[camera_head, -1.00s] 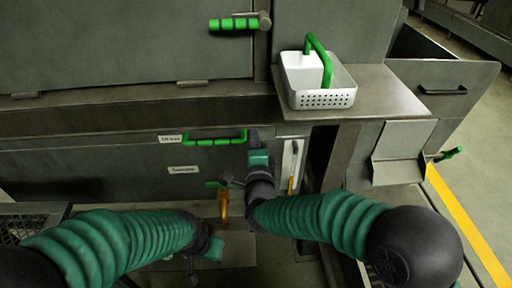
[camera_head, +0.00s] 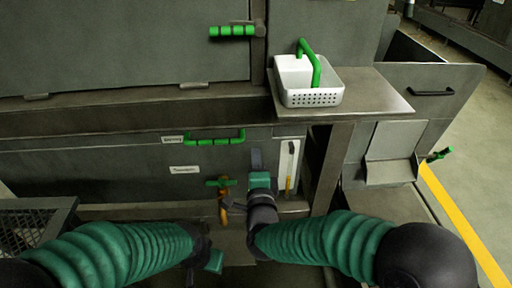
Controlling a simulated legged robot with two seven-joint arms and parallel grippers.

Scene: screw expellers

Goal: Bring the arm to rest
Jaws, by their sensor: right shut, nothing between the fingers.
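My right arm, with a ribbed green sleeve (camera_head: 315,236), comes in from the lower right. Its gripper (camera_head: 257,160) is shut and empty, pointing at the lower machine front between the green drawer handle and the white gauge panel. My left arm, with a green sleeve (camera_head: 120,250), comes in from the lower left. My left gripper (camera_head: 205,262) is low in the picture, mostly dark and cut by shadow, and its fingers cannot be made out.
A white perforated basket (camera_head: 312,98) with a green handle stands on a metal shelf (camera_head: 385,100). A green drawer handle (camera_head: 214,141) and an orange valve with a green lever (camera_head: 222,184) are close to my right gripper. A mesh crate (camera_head: 30,225) stands at left.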

